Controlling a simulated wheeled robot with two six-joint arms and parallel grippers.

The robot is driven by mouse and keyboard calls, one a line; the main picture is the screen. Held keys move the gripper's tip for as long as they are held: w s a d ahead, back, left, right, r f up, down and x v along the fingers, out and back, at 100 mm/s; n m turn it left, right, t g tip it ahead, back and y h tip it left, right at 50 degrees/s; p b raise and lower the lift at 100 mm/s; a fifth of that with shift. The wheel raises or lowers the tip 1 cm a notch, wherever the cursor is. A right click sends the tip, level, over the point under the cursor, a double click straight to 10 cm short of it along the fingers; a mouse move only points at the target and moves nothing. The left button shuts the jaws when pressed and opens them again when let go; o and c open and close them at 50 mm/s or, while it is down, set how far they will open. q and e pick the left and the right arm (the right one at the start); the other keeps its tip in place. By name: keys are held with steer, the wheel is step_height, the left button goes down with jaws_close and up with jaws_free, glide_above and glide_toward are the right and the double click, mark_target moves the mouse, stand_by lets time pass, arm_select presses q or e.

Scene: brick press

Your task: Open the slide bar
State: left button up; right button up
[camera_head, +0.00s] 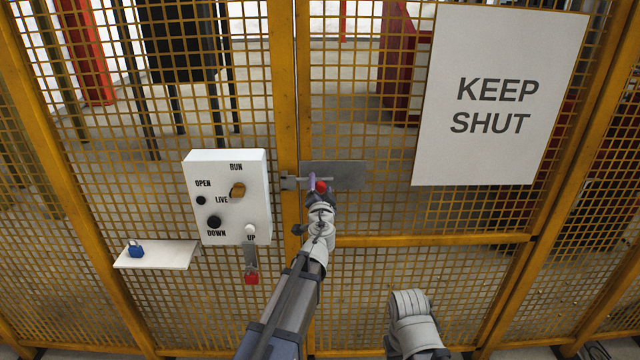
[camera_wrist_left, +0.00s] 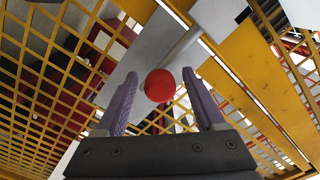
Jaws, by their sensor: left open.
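The slide bar (camera_wrist_left: 182,46) is a grey rod on a metal plate (camera_head: 346,174) fixed to the mesh gate. The rod runs left toward a bracket (camera_head: 289,182) on the yellow post. Its red knob (camera_head: 321,187) shows in both views. My left gripper (camera_head: 319,189) is at the knob, with its jaws open. In the left wrist view the red knob (camera_wrist_left: 160,85) sits between the two purple fingers, with a gap on each side. My right gripper is out of view; only part of my right arm shows at the bottom.
A white control box (camera_head: 230,215) with knobs and a red-ended hanging tag (camera_head: 251,277) is left of the post. A small shelf (camera_head: 180,257) holds a blue padlock (camera_head: 136,250). A "KEEP SHUT" sign (camera_head: 497,150) hangs on the gate mesh at right.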

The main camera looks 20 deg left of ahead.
arm_select(q)
steer(key=shift+x, duration=1.05)
jaws_close()
stand_by(0.6)
